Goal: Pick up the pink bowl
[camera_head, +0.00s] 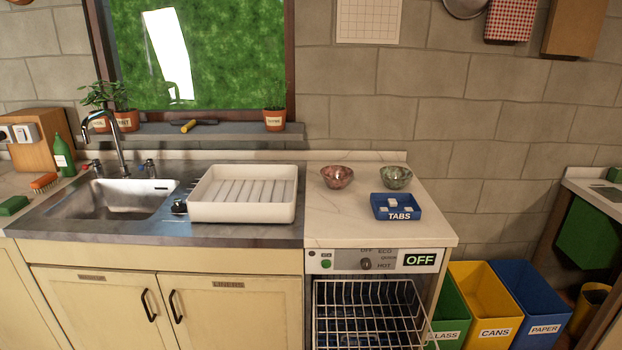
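The pink bowl (337,177) is small, reddish-pink and mottled. It stands upright on the white marbled counter (345,222), above the dishwasher and to the right of the white drying tray. A similar greenish bowl (396,177) stands to its right, a little apart from it. Neither of my grippers shows in the head view, so nothing is seen touching the pink bowl.
A blue box of tabs (397,214) sits in front of the greenish bowl. The white drying tray (243,214) stands by the sink (112,200). Below, the dishwasher rack (368,312) shows at the open front. Counter space in front of the pink bowl is clear.

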